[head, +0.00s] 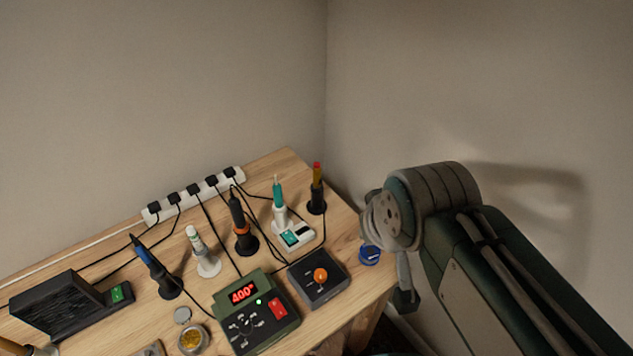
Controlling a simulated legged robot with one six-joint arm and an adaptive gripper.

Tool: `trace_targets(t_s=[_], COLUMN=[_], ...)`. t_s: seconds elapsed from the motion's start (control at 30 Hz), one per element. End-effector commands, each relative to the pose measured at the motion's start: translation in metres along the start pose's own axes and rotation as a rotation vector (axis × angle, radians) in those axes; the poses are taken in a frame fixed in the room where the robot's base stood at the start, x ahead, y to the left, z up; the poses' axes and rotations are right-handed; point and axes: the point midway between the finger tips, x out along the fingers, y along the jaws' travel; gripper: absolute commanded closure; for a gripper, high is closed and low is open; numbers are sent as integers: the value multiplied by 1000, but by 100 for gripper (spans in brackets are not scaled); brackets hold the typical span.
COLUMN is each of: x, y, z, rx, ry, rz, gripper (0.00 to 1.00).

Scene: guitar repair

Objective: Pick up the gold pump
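What looks like the gold pump (317,191) stands upright at the back right of the wooden bench, with a gold-brown body, a red top and a dark round base. My arm comes in from the right. My gripper (405,296) hangs below the wrist, past the bench's right edge, to the right of and lower in the picture than the pump. It is mostly hidden by the arm and seen edge-on, so I cannot tell how its fingers stand. Nothing shows held in it.
Beside the pump stands a teal-and-white tool (279,207) on a small meter-like base. A black-orange iron (240,223), a blue iron (155,266), a green station (253,314) and a dark control box (319,279) crowd the bench. Cables run to a power strip (195,192). Walls close the corner.

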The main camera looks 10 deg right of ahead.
Motion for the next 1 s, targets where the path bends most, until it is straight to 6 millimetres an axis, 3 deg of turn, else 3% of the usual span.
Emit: trace_targets(t_s=[0.4, 0.43, 0.57, 0.6, 1.0], x=[0, 0, 8, 15, 126], y=[0, 0, 2, 4, 29], z=[0, 0, -7, -14, -94], rx=[0, 0, 0, 0, -56], ry=[0, 0, 12, 24, 253], rz=[0, 0, 8, 15, 75], gripper=[100, 91, 33, 28, 28])
